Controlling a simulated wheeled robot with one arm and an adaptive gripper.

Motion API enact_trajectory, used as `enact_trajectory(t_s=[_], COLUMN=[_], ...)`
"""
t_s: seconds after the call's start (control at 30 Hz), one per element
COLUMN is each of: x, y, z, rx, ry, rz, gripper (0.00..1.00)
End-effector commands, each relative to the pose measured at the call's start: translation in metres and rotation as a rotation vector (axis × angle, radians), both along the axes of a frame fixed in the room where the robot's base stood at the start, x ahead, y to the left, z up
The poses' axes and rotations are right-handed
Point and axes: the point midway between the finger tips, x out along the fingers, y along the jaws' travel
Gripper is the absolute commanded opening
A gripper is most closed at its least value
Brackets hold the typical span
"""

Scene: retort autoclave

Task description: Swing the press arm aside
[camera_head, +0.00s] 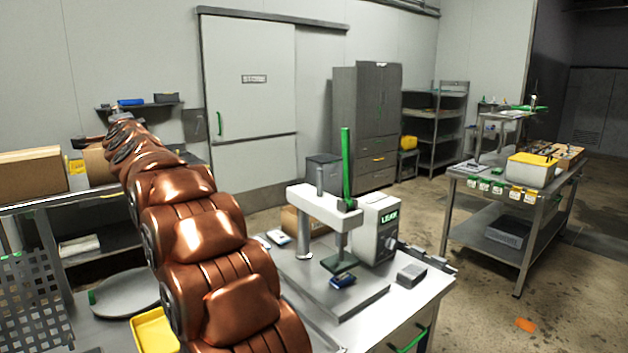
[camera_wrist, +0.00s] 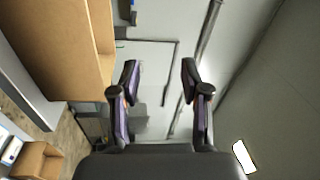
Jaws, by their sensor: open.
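The bench press (camera_head: 322,205) stands on the table at the centre of the head view. Its white press arm runs from a post at the left to a dark head with an upright green lever (camera_head: 346,160). A ram comes down from the head to a dark green pad, low over the base plate. A small dark blue item (camera_head: 343,281) lies just in front of the pad. My gripper (camera_wrist: 159,76) is open and empty in the wrist view, its two dark fingers apart. My arm reaches up and left in the head view, well away from the press. The press is not recognisable in the wrist view.
A white box marked LEAK (camera_head: 378,228) stands right beside the press. A grey block (camera_head: 411,274) lies at its front right. A yellow tray (camera_head: 154,332) is by my arm. Cardboard boxes (camera_head: 30,174) sit at the left. Open floor lies between the table and the right-hand cart (camera_head: 500,183).

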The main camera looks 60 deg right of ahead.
Motion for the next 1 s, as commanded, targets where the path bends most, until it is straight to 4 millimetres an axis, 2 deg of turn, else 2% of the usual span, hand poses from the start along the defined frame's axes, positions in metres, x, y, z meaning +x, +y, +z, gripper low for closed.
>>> enact_trajectory(t_s=[0.03,0.17,0.27,0.4,0.47,0.57,0.7,0.9,1.0], x=[0.004,0.000,-0.012,-0.037,-0.051,-0.078,-0.119,-0.180,-0.206], y=[-0.025,-0.086,-0.133,-0.194,-0.218,-0.257,-0.303,-0.354,-0.370], z=[0.005,0.024,0.030,0.025,0.019,0.002,-0.032,-0.104,-0.141], rx=[0.043,0.156,0.241,0.359,0.409,0.489,0.599,0.745,0.806], ry=[-0.066,-0.251,-0.393,-0.590,-0.674,-0.815,-1.012,-1.281,-1.396], rz=[-0.052,-0.181,-0.278,-0.409,-0.462,-0.553,-0.673,-0.840,-0.913], gripper=[0.46,0.46,0.46,0.46,0.46,0.46,0.46,0.46,0.46])
